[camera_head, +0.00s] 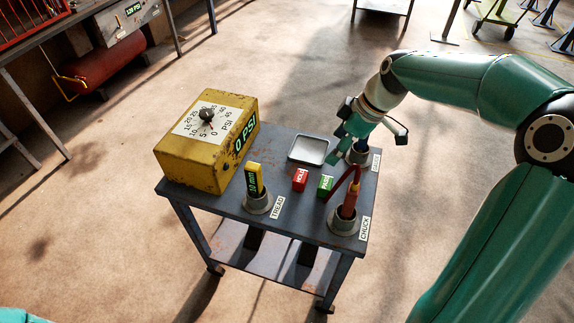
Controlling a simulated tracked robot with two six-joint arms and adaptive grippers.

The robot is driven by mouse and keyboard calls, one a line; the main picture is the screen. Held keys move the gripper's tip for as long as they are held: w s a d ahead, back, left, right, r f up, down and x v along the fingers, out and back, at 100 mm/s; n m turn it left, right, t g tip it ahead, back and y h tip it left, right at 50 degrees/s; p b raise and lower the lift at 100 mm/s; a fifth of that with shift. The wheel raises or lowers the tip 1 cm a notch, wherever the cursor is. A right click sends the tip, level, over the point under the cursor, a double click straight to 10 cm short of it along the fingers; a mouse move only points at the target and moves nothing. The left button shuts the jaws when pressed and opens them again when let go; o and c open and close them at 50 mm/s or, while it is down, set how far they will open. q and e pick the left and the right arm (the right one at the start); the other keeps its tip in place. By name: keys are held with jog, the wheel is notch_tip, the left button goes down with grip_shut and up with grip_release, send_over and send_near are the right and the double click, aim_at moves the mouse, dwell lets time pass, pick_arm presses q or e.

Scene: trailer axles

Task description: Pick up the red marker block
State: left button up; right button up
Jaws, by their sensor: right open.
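The red marker block (300,180) is a small cube with white lettering. It stands on the grey cart top (290,222), just left of a similar green block (325,185). My right gripper (372,128) is open above the back right of the cart, over a round holder there. It is up and to the right of the red block and apart from it. The gripper partly hides that holder and what is in it. My left gripper is not in view.
A yellow gauge box (208,140) fills the cart's left side. A small metal tray (308,150) lies behind the blocks. A yellow gauge (255,180) stands in the front left holder (258,204). A red tool (350,200) stands in the front right holder (343,222), near the green block.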

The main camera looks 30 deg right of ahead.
send_near(301, 176)
jog(key=x, duration=0.5)
jog(key=shift+s+d+f, duration=0.15)
jog(key=shift+s+d, duration=0.1)
jog(key=shift+d, duration=0.05)
jog(key=shift+w+a+p+x, duration=0.15)
jog(key=shift+p+x, duration=0.05)
jog(key=shift+x, duration=1.1)
jog(key=shift+w+a+p+x, duration=0.1)
jog(key=shift+p+x, duration=0.1)
jog(key=shift+x, duration=1.1)
jog(key=c, duration=1.3)
